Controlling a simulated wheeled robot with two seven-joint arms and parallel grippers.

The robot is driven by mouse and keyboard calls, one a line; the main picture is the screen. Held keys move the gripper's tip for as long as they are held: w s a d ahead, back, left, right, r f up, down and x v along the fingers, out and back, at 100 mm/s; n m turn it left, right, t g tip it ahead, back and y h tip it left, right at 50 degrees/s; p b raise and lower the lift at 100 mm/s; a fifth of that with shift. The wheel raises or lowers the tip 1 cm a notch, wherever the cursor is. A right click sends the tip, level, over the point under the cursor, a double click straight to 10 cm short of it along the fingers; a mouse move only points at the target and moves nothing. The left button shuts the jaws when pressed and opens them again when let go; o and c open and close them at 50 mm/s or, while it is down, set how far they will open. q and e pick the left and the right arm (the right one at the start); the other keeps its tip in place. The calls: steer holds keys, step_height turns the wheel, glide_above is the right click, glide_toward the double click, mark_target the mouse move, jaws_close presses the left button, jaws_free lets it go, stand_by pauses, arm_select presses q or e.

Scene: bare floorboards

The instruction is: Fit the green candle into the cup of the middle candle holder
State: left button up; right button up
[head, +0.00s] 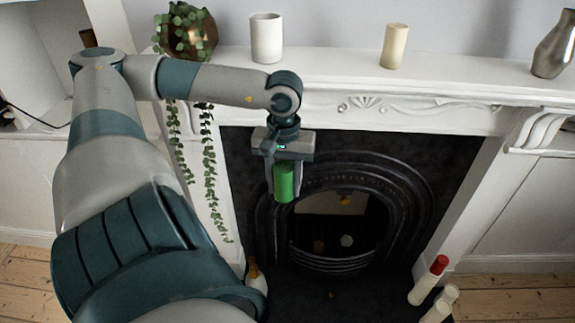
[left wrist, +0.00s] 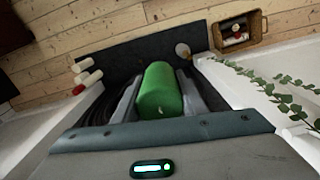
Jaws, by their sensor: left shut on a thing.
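The green candle (head: 284,181) is an upright cylinder held below my left gripper (head: 283,165), in front of the dark fireplace opening. In the left wrist view the candle (left wrist: 159,91) lies between the two fingers of my left gripper (left wrist: 160,100), which is shut on it. Several pale cylinders stand low at the right of the hearth; one has a red top (head: 438,264). They also show at the left of the left wrist view (left wrist: 86,66). I cannot tell whether any is the middle candle holder or make out its cup. My right gripper is out of view.
The white mantel shelf (head: 335,70) carries a trailing plant in a bronze pot (head: 203,45), a white cylinder (head: 266,38), a cream candle (head: 394,46) and a metallic vase (head: 555,45). A basket (left wrist: 240,32) sits on the floorboards. Space around the held candle looks clear.

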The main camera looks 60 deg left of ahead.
arm_select(q)
steer(key=w+d+m, duration=0.4)
steer(key=d, duration=0.9)
steer(key=w+d+m, duration=0.4)
steer(key=d, duration=1)
steer(key=shift+d+m, duration=0.2)
steer(key=shift+m, duration=0.2)
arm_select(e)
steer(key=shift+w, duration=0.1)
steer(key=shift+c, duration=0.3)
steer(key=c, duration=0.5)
arm_select(q)
steer(key=shift+d, duration=0.1)
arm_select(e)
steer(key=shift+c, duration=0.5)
